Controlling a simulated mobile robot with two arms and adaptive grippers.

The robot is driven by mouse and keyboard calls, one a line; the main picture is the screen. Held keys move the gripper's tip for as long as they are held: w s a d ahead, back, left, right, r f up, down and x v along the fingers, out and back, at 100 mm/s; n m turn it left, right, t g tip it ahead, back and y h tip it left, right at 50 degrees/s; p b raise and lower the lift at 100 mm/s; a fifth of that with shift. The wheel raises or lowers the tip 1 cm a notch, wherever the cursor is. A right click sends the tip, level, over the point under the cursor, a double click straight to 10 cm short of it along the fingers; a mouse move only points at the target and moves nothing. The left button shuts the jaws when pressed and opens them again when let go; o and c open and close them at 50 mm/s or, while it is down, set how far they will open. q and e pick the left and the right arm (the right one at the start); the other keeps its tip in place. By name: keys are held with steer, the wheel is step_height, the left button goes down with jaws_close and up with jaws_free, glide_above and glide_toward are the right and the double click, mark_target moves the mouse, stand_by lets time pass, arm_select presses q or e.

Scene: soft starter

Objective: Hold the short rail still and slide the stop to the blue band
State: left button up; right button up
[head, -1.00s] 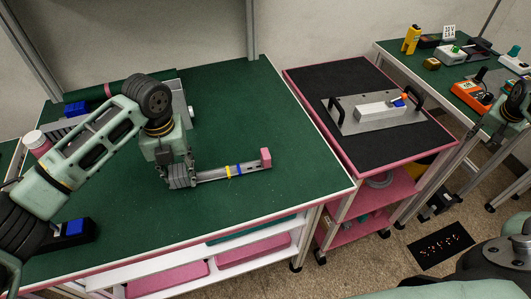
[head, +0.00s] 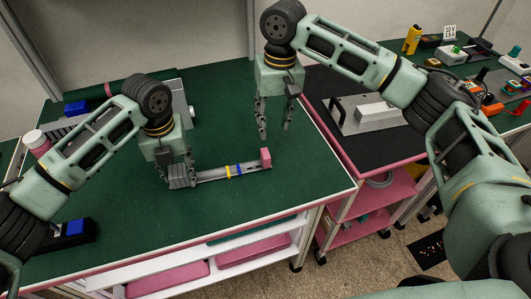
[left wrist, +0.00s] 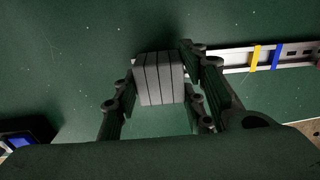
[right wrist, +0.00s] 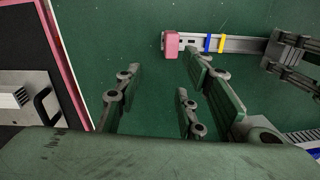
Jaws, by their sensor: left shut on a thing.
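The short rail (head: 211,174) lies on the green bench top, with a yellow band (head: 229,172) and a blue band (head: 239,170) around it. A pink block (head: 265,158), which looks like the stop, sits at its right end, apart from the blue band; it also shows in the right wrist view (right wrist: 171,43). My left gripper (head: 179,178) is shut on the grey ribbed block (left wrist: 158,80) at the rail's left end. My right gripper (head: 275,130) is open and empty, in the air behind and slightly right of the pink block.
A black-topped cart (head: 319,82) with a metal plate and grey block stands right of the bench. Blue-and-black boxes (head: 75,228) sit at the bench's left. Bare green top surrounds the rail's right end.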

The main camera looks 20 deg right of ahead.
mark_target(266, 152)
steer(key=shift+n+h, duration=0.3)
steer(key=shift+n, duration=0.2)
steer(key=f, duration=0.3)
steer(key=s+a+f, duration=0.1)
steer(key=f, duration=0.3)
steer(key=a+f, duration=0.1)
steer(key=f, duration=0.2)
steer(key=shift+s+a+f, duration=0.15)
steer(key=shift+s+a, duration=0.05)
steer(key=shift+c, duration=0.5)
jaws_close()
